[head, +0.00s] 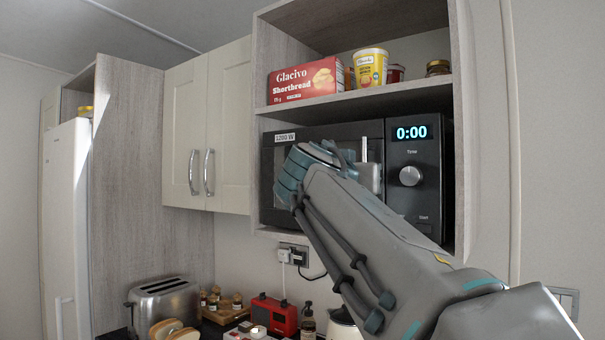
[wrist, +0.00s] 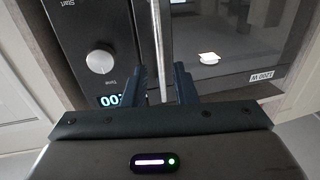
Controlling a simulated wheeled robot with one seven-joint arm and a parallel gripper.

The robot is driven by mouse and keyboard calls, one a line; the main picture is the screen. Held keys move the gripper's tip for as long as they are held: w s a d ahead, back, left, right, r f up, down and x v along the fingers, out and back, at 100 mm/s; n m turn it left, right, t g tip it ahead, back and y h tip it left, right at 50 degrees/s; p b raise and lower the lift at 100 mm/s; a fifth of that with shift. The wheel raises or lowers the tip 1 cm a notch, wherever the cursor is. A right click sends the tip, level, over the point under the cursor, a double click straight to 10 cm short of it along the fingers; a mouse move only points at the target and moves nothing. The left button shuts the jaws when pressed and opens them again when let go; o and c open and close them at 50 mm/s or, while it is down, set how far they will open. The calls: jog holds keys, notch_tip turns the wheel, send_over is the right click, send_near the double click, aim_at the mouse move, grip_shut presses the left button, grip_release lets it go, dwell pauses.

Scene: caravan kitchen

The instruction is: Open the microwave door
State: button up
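The dark microwave (head: 425,165) sits in a wall cabinet niche, its control panel on the right showing 0:00. Its door (head: 345,130) looks closed and is largely hidden behind my arm in the head view. In the wrist view, which is upside down, the door's vertical silver handle (wrist: 156,45) runs down between the two dark fingers of my gripper (wrist: 162,84). The fingers are apart, one on each side of the handle, with gaps visible. I cannot tell whether either finger touches it. In the head view my arm mostly hides the fingers.
A shelf (head: 360,99) above the microwave holds a red shortbread box (head: 305,82), a yellow tub (head: 370,67) and jars. Closed cream cabinets (head: 207,130) are at left. Below, a toaster (head: 165,302) and a red box-shaped item (head: 274,315) stand on the counter.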

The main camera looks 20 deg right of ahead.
jog(key=p+x, duration=0.2)
jog(key=x, duration=0.5)
grip_shut()
